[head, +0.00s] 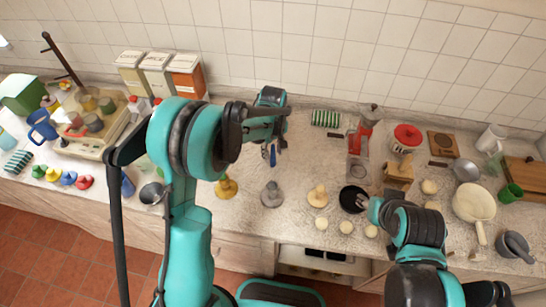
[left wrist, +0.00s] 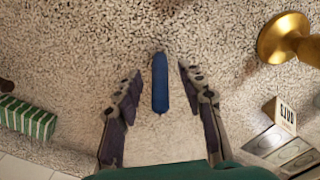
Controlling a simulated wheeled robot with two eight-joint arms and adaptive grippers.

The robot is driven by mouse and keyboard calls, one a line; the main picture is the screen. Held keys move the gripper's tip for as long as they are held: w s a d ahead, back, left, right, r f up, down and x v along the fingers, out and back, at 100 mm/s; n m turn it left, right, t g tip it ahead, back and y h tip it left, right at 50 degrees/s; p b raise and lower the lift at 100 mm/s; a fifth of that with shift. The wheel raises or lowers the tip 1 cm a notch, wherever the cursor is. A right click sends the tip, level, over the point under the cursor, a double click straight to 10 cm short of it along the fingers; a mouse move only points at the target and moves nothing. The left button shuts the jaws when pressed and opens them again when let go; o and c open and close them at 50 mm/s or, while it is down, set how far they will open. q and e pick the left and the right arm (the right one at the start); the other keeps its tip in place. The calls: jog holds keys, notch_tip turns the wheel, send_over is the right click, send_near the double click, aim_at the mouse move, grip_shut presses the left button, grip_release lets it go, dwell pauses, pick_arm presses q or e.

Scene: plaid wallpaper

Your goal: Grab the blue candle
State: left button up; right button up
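The blue candle (left wrist: 160,82) is a slim blue cylinder lying on the speckled counter in the left wrist view. It lies between the two spread fingers of my left gripper (left wrist: 159,74), with a gap on each side. In the head view the blue candle (head: 272,156) shows as a small blue strip just below my left gripper (head: 268,143). My right gripper (head: 364,203) is by a small black bowl (head: 352,198); its fingers are too small to read.
A brass candlestick-like piece (head: 226,187) and a grey one (head: 271,194) stand in front of the left gripper. A green-striped item (head: 326,118) lies behind to the right. Canisters (head: 158,73) stand at the wall. The counter around the candle is clear.

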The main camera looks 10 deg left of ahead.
pick_arm(q)
jog(key=shift+c, duration=0.3)
grip_shut()
jog(key=shift+r, duration=0.15)
